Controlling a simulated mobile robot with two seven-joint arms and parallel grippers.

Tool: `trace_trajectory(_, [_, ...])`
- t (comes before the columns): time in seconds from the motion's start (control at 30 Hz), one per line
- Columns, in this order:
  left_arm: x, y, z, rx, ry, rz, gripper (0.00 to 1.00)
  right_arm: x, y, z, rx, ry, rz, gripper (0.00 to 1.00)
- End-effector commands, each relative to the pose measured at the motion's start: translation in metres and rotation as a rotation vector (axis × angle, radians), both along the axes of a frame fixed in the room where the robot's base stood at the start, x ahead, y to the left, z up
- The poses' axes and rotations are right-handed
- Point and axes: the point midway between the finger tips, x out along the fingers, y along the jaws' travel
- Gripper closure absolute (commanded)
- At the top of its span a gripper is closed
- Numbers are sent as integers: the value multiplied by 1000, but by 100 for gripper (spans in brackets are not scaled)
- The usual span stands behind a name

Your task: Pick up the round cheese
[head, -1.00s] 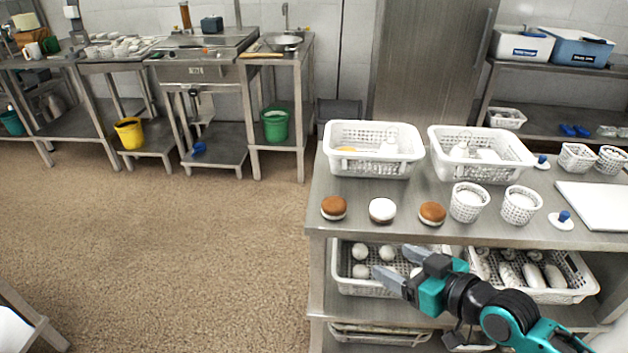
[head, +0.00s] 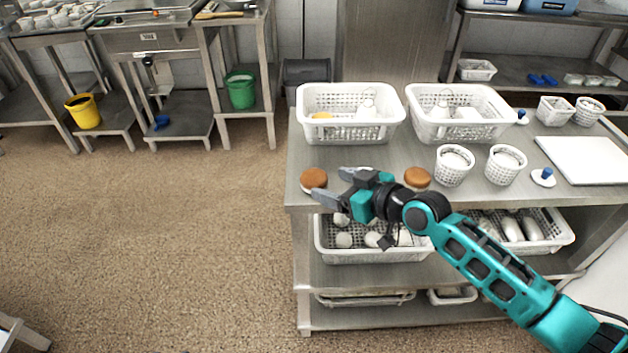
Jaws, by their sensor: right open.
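Two round, brown-topped pieces with pale sides sit near the front edge of the steel table: a left one (head: 313,178) and a right one (head: 417,177). A white round piece, likely the round cheese, stood between them earlier; my right gripper now hides nearly all of it. My right gripper (head: 331,186) is open and empty, its grey fingers pointing left at the table's front edge. One fingertip overlaps the left brown piece in the picture; I cannot tell whether they touch. My left gripper is out of view.
White perforated baskets (head: 350,98) (head: 462,97) stand at the back of the table (head: 300,150). Small white baskets (head: 454,180) (head: 505,178) and a white board (head: 585,160) are to the right. A lower-shelf basket (head: 385,255) holds round white pieces.

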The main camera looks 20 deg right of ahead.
Motion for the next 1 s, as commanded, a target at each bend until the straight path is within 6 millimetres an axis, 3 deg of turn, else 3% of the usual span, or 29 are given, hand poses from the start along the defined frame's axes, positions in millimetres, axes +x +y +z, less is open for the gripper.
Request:
trace_trajectory(0.3, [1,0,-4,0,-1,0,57,35,20,-15,2,-1,0,27])
trace_trajectory(0.67, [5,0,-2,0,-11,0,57,42,23,-17,0,0,0,28])
trace_trajectory(1.0, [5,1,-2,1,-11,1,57,41,23,-17,0,0,0,60])
